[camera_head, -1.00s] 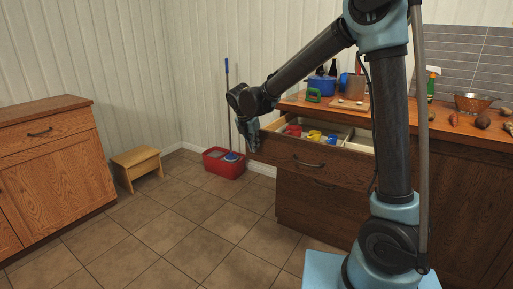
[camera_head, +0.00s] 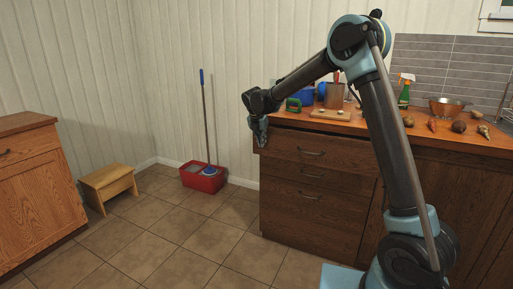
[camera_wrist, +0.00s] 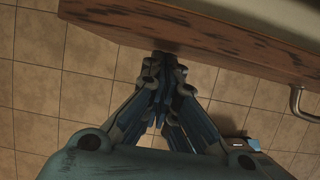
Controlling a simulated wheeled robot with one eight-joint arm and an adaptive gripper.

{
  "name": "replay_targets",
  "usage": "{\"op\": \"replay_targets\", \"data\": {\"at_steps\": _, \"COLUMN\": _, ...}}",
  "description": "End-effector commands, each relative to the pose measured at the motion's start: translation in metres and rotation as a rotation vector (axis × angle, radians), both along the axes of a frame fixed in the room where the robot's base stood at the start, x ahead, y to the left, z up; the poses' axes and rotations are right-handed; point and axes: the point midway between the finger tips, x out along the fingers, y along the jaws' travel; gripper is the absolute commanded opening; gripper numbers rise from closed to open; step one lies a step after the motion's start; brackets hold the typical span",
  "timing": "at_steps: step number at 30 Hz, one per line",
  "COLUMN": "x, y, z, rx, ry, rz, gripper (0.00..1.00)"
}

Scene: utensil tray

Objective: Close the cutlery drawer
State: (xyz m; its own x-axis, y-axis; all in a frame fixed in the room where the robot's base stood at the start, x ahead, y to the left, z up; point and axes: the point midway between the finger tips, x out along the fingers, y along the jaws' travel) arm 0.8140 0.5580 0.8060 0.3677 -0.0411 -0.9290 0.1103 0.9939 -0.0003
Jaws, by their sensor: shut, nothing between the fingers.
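The cutlery drawer (camera_head: 325,152) is the top wooden drawer under the counter, with a dark bar handle (camera_head: 312,153). Its front stands about in line with the drawers below, and no cutlery inside shows in the head view. I cannot tell whether a small gap is left. My gripper (camera_head: 260,141) is shut and empty at the left end of the drawer front. In the wrist view the closed fingers (camera_wrist: 163,62) meet or nearly meet the wooden front (camera_wrist: 200,38), left of the handle (camera_wrist: 297,105).
The wooden counter (camera_head: 360,126) carries a cutting board (camera_head: 330,114), a spray bottle (camera_head: 404,93), a colander (camera_head: 446,106) and vegetables. A red mop bucket (camera_head: 203,178) and a stool (camera_head: 108,185) stand left. The tiled floor between is clear.

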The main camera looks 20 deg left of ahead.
Motion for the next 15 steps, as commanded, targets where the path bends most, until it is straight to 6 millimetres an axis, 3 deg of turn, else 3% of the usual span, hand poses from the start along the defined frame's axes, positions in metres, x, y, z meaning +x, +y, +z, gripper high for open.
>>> {"op": "replay_targets", "data": {"at_steps": 6, "x": 0.03, "y": -0.002, "z": 0.0, "rx": 0.001, "ry": 0.0, "rz": 0.001, "gripper": 0.0}}
{"op": "replay_targets", "data": {"at_steps": 15, "x": 0.043, "y": -0.002, "z": 0.0, "rx": 0.001, "ry": -0.001, "rz": 0.004, "gripper": 0.0}}
